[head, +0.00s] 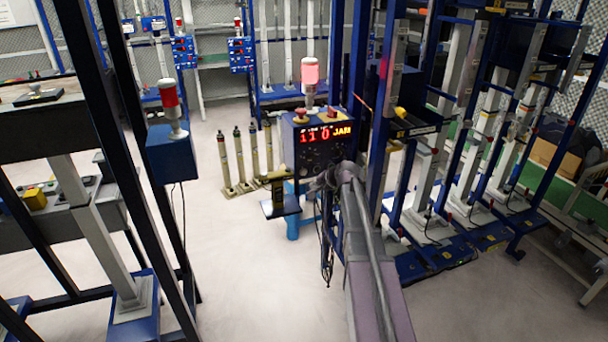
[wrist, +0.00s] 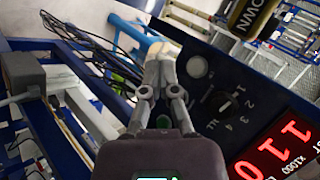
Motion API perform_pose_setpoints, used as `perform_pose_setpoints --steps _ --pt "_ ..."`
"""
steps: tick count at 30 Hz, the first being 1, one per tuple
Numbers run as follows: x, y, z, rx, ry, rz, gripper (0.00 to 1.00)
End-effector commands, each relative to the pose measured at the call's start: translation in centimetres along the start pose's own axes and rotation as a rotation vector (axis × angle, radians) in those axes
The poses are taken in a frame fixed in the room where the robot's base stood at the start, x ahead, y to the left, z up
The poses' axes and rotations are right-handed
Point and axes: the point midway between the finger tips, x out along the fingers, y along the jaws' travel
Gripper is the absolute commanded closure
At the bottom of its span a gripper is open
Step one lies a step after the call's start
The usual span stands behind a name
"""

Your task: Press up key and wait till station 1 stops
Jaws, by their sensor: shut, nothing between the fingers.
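The dark control box (head: 318,160) stands mid-scene with a red display (head: 326,134) that reads about 110 and JAM. A red lamp (head: 310,72) glows on top of it. My gripper (head: 318,183) is low in front of the box's face. In the wrist view my gripper (wrist: 160,58) is shut and empty, its tips by the panel's left edge. A pale round button (wrist: 196,67) lies just right of the tips. A numbered rotary knob (wrist: 226,101) and the red digits (wrist: 278,143) lie further right. I cannot make out an up key or whether the tips touch the panel.
Blue-framed racks with grey columns (head: 470,130) stand close on the right. A dark post (head: 125,150) and a blue box with a red lamp (head: 170,95) are on the left. Slim cylinders (head: 240,155) stand left of the control box. The floor in front is clear.

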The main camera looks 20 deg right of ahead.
Motion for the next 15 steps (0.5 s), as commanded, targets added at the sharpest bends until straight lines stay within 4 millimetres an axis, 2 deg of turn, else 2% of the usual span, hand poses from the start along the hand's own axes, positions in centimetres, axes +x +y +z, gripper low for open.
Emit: perform_pose_setpoints --steps 15 --pt "3.6 -2.6 -2.6 0.000 0.000 0.000 1.00"
